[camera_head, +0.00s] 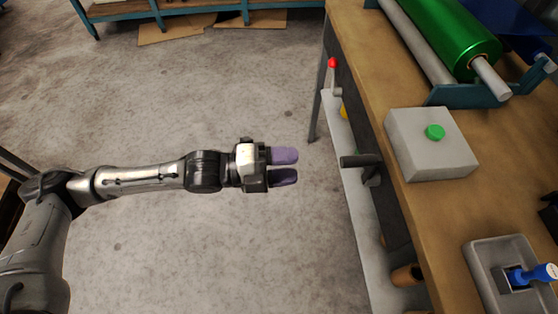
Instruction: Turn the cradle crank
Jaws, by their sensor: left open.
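My left gripper (285,167) reaches in from the left over the floor, with two purple fingers parallel and a gap between them. It is open and empty. A dark crank-like handle (358,160) sticks out from the side of the wooden bench, to the right of my fingertips. The gripper is apart from it. A lever with a red knob (332,63) stands farther back on the same side. I cannot tell for sure which one is the cradle crank. A green foil roll (450,32) rests in a teal cradle (470,96) on the bench. My right gripper is not in view.
On the bench (385,75) sit a grey box with a green button (434,132) and a grey tray (482,265) holding a blue-handled stamp-like tool (530,275). A pale shelf (352,215) runs below the bench's side. The concrete floor between arm and bench is clear.

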